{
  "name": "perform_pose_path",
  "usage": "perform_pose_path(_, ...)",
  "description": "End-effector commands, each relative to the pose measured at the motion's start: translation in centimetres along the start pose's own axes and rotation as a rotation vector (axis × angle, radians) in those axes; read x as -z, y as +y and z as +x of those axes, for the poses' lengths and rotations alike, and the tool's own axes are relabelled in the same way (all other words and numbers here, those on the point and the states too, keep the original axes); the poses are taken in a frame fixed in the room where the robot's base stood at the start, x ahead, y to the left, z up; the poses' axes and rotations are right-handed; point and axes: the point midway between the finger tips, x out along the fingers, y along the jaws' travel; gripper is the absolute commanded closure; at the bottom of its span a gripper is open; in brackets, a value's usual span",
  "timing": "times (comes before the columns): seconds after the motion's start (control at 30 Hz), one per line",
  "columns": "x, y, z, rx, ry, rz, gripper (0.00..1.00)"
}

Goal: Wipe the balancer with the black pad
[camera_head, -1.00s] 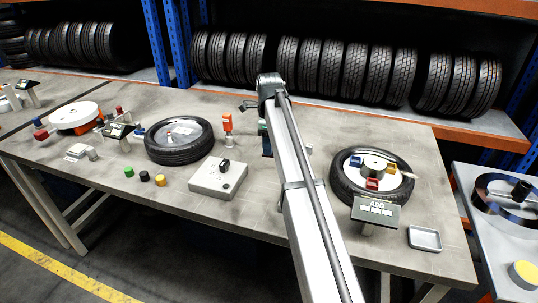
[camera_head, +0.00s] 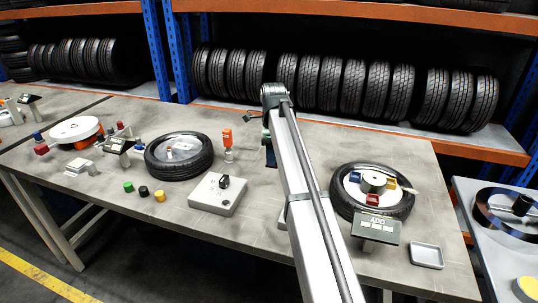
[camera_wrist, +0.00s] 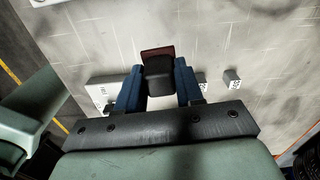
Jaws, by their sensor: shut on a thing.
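My gripper (camera_wrist: 159,86) has its blue fingers closed on a black block with a dark reddish end (camera_wrist: 158,70), held above the grey bench. I cannot be sure that this block is the black pad. In the head view my own arm mostly hides the gripper and the held block. A wheel with coloured blocks on its hub (camera_head: 372,187) lies flat at the bench's right, beside a display marked ADD (camera_head: 376,228). This looks like the balancer. It stands to the right of my arm, apart from the gripper.
Another tyre (camera_head: 180,158), a grey control box (camera_head: 217,196) and an orange-topped tool (camera_head: 228,140) stand left of my arm. Green, black and yellow caps (camera_head: 144,191) lie near the front edge. A small tray (camera_head: 426,255) sits at the front right.

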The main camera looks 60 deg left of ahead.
Motion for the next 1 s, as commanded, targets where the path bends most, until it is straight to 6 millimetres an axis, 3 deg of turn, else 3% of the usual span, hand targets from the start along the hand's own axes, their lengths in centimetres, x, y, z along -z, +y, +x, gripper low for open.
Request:
perform_pose_path(0.17, 5.0, -2.0, -0.3, 0.001, 0.000, 0.058, 0.88)
perform_pose_path(0.5, 18.1, -5.1, -2.0, 0.000, 0.000, 0.205, 0.88)
perform_pose_path(0.8, 30.0, -5.5, -3.6, 0.001, 0.000, 0.335, 0.88)
perform_pose_path(1.0, 36.5, -4.5, -4.6, 0.000, 0.000, 0.413, 0.88)
